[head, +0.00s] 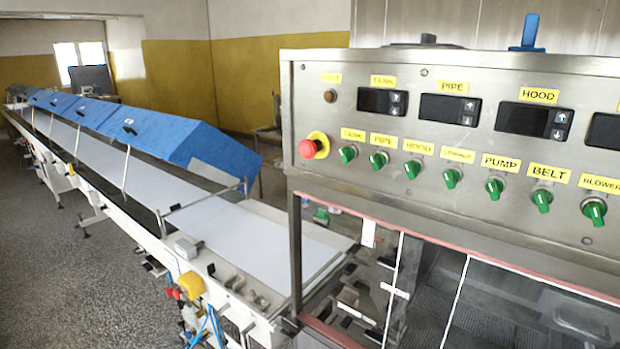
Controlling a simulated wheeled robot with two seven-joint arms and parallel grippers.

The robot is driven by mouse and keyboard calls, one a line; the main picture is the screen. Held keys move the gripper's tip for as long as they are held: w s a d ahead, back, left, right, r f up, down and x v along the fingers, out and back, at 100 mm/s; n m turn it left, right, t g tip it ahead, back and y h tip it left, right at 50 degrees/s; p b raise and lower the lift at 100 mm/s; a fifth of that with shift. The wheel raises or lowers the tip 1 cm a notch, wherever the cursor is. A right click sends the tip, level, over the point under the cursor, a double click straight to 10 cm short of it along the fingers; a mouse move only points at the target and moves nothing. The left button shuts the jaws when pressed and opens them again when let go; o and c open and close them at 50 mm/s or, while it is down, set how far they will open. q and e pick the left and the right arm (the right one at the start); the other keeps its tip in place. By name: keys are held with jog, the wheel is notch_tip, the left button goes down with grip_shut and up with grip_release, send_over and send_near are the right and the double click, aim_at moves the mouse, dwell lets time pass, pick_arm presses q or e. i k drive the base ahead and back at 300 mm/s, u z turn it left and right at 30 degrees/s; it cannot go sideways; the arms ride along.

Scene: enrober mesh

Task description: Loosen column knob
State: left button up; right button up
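No part is marked as a column knob, and I cannot tell which one it is. A blue handle (528,36) stands up behind the top edge of the steel control panel (335,130). Its lower end is hidden by the panel. Several green rotary knobs (451,178) sit in a row on the panel, under yellow labels. A red emergency button (308,149) on a yellow base is at the panel's left. Neither of my grippers is in the head view.
A long white conveyor belt (250,240) with blue hoods (180,130) runs away to the far left. Glazed doors (530,300) are below the panel. Hoses and a yellow part (190,285) stick out at the conveyor's near side. The grey floor (60,270) at left is clear.

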aim_at(391, 261)
jog(key=u, duration=1.1)
jog(key=k, duration=1.15)
jog(key=z, duration=1.05)
jog(key=i, duration=0.5)
jog(key=z, duration=0.1)
